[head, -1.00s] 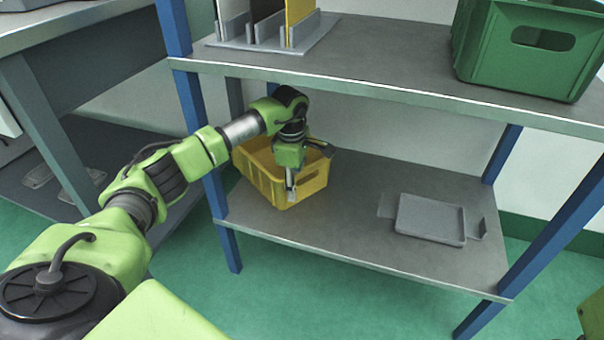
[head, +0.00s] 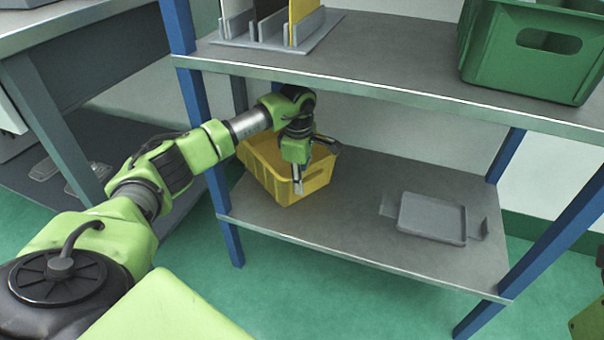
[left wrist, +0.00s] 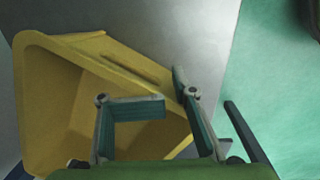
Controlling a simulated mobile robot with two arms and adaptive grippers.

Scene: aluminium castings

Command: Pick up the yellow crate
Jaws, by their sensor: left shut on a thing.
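The yellow crate (head: 266,174) sits on the lower shelf at its left end, beside the blue post. It is open at the top and looks empty where I can see into it. My left gripper (head: 298,187) reaches down at the crate's near right side and is shut on its wall. In the left wrist view the crate (left wrist: 45,100) fills the left half. There the gripper's fingers (left wrist: 168,88) lie on either side of the crate's rim. Part of the crate is hidden behind my arm and fingers. My right gripper is not visible.
A grey tray (head: 432,217) lies on the right of the lower shelf (head: 350,235), with bare room between. The upper shelf (head: 390,65) is close above my left wrist. It bears a green crate (head: 535,60) and a grey rack (head: 280,42). Blue posts (head: 222,200) flank the shelves.

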